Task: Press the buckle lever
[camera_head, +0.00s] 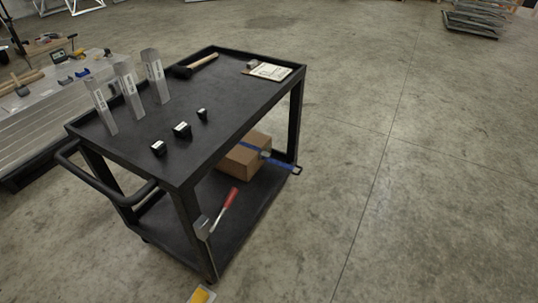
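A cardboard box (243,162) sits on the lower shelf of a black cart. A blue strap (280,162) runs over the box and out past the cart's right edge. A small dark piece (297,170) is at the strap's outer end, near the cart's right leg. It may be the buckle, but it is too small to make out a lever or its position.
The black cart (215,120) carries upright metal plates (128,88), several small black blocks (182,130), a mallet (203,62) and a clipboard (268,71). A red-handled tool (230,197) is at the lower shelf. A workbench (40,110) stands left.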

